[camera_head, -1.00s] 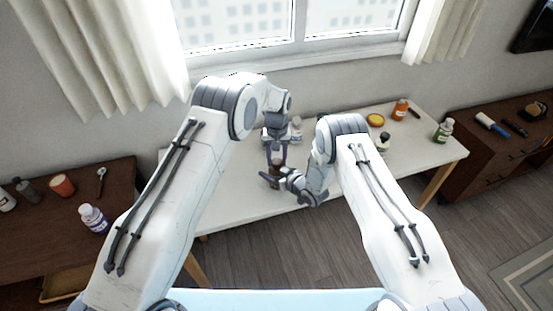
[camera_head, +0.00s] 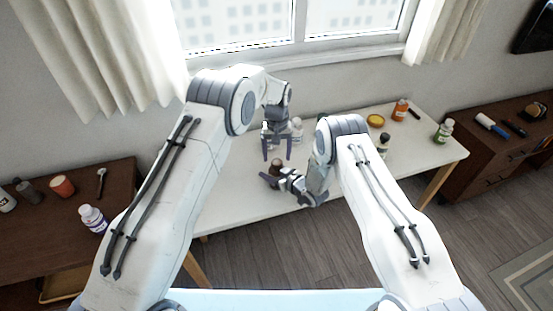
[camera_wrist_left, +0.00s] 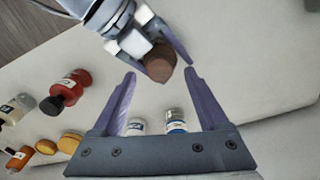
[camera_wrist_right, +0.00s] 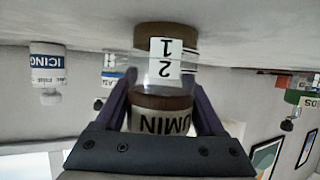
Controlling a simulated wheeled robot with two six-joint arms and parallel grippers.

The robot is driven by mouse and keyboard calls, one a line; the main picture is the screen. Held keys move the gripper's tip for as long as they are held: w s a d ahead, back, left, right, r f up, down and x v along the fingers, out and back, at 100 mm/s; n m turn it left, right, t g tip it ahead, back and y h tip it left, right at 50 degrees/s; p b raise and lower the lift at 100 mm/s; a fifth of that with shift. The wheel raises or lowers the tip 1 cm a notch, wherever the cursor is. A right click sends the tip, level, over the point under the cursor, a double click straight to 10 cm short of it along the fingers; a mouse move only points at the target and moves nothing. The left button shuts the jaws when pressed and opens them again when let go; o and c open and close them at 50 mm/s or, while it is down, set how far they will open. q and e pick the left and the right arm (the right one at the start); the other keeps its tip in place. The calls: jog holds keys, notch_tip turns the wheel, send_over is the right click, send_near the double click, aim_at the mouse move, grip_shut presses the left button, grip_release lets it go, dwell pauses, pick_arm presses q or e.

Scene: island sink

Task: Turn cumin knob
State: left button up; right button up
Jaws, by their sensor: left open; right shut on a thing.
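The cumin jar (camera_wrist_right: 163,72) is clear with brown contents, a brown cap and white labels reading "UMIN", "1" and "2". It appears upside down in the right wrist view. My right gripper (camera_head: 270,179) is shut on the jar's body over the white table. In the left wrist view the brown cap (camera_wrist_left: 160,63) shows between the right gripper's fingers (camera_wrist_left: 150,45). My left gripper (camera_head: 277,158) is open and empty, just above the jar and apart from it. It also shows in the left wrist view (camera_wrist_left: 160,78).
The white table (camera_head: 235,195) holds several other containers. An icing bottle (camera_wrist_right: 47,70) stands near the jar in the right wrist view. A yellow-lidded container (camera_head: 376,120), an orange bottle (camera_head: 400,109) and a green bottle (camera_head: 443,130) are at right. Brown side tables flank it.

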aim_at(277, 162)
pick_arm(q)
notch_tip(277, 162, up, 9)
jog(key=shift+r, duration=0.2)
dwell(0.3)
notch_tip(277, 162, down, 12)
jog(key=n, duration=0.3)
jog(key=shift+n, duration=0.4)
jog(key=c, duration=1.2)
grip_shut()
